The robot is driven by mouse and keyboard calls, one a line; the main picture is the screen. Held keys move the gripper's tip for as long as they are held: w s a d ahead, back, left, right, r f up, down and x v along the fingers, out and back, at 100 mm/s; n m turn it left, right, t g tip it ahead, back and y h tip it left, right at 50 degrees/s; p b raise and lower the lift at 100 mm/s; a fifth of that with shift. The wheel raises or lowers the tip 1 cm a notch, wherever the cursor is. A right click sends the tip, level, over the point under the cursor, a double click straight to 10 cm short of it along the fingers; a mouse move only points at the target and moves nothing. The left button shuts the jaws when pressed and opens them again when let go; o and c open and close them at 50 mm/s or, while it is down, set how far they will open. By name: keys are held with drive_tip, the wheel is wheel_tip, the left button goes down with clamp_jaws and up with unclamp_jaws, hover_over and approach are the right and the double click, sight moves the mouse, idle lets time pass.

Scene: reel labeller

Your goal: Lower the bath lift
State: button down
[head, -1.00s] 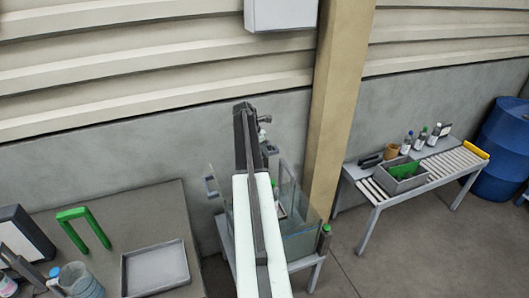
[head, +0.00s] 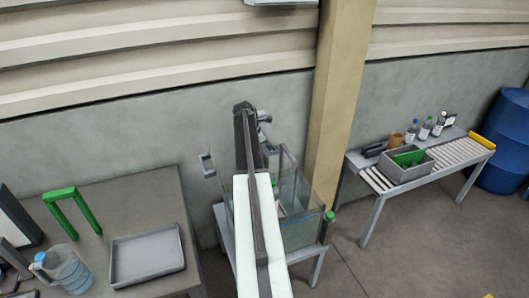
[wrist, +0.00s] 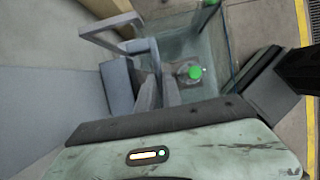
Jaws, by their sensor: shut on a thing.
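The bath is a clear glass tank (head: 304,232) on a grey stand, partly hidden behind my arm. A green-topped round part (wrist: 194,72) sits beyond the fingers, within the tank.
A table (head: 110,185) at left holds a grey tray (head: 147,258), a green frame (head: 73,212) and a jug (head: 65,270). A tan pillar (head: 343,110) rises behind the tank. A roller bench (head: 460,152) and blue barrel (head: 505,140) stand right. Floor between is clear.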

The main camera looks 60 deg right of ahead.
wheel_tip(320, 180, down, 16)
drive_tip(key=b, duration=1.4)
drive_tip(key=shift+b, duration=0.3)
drive_tip(key=shift+w, duration=0.1)
drive_tip(key=c, duration=1.5)
unclamp_jaws()
drive_tip(key=p+v, duration=0.7)
drive_tip(key=shift+r, duration=0.4)
drive_tip(key=shift+f, duration=0.1)
